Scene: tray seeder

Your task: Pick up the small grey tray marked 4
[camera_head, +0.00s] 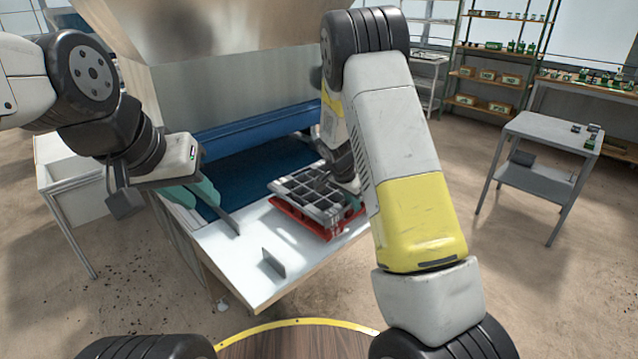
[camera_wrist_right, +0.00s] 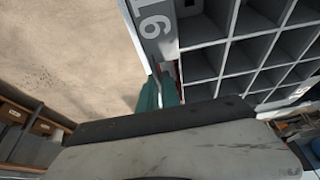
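A small grey tray (camera_head: 335,222) with square compartments lies over a red tray or holder (camera_head: 290,212) on the white worktop.
The white worktop (camera_head: 240,265) has a small upright grey plate (camera_head: 273,262) near its front edge. A blue roller machine (camera_head: 250,130) stands behind the trays. A grey side table (camera_head: 545,130) is at right, with shelves (camera_head: 490,75) behind. Floor between is clear.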

